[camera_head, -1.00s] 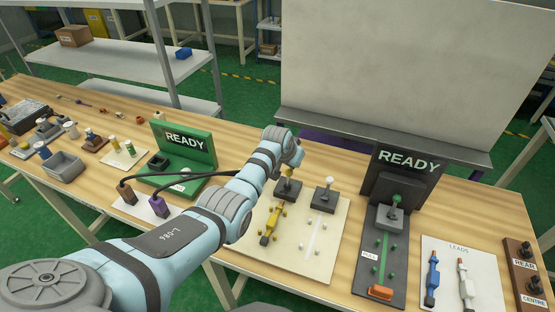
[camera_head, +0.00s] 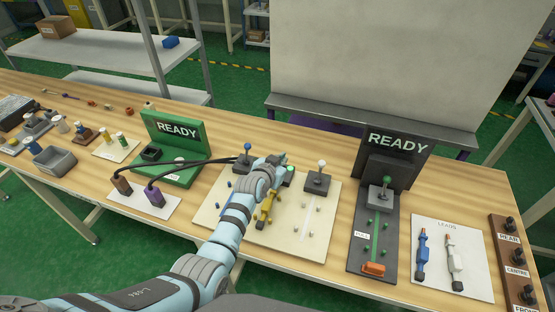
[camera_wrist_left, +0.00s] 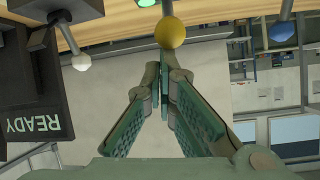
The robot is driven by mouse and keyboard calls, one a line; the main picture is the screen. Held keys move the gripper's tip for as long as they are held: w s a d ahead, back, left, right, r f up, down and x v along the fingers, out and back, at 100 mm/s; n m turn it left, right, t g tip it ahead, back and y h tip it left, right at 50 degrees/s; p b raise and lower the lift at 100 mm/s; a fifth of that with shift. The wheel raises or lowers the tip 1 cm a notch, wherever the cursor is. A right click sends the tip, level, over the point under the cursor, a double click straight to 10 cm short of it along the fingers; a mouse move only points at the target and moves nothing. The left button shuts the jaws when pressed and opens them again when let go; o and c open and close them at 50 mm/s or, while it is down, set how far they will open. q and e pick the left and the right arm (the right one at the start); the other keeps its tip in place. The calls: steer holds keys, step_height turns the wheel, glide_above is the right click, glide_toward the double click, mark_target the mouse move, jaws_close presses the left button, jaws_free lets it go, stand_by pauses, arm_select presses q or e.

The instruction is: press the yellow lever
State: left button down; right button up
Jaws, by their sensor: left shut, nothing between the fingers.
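The yellow lever shows as a round yellow knob (camera_wrist_left: 170,32) in the left wrist view, just past my fingertips. In the head view the left gripper (camera_head: 285,163) is over the cream board (camera_head: 320,225), between a blue-knobbed lever (camera_head: 248,147) and a white-knobbed lever (camera_head: 321,164); my wrist hides the yellow knob. A yellow piece (camera_head: 265,210) lies on the board. My right gripper is not in view.
A green READY stand (camera_head: 180,150) with dark cables is left of the board. A black READY panel (camera_head: 398,145) with a green-knobbed lever (camera_head: 386,182) is to the right. A grey screen (camera_head: 390,60) stands behind.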

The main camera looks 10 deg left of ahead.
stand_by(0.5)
arm_select(q)
step_height(320, 180, up, 4)
steer(key=w+d+p, duration=0.1)
steer(key=w+p, duration=0.1)
steer(key=f+p+v, duration=0.1)
steer(key=p+v, duration=0.1)
steer(key=v, duration=0.7)
steer(key=shift+s+f+p, duration=0.15)
steer(key=shift+s+p, duration=0.2)
steer(key=shift+s, duration=0.05)
steer(key=shift+a, duration=0.1)
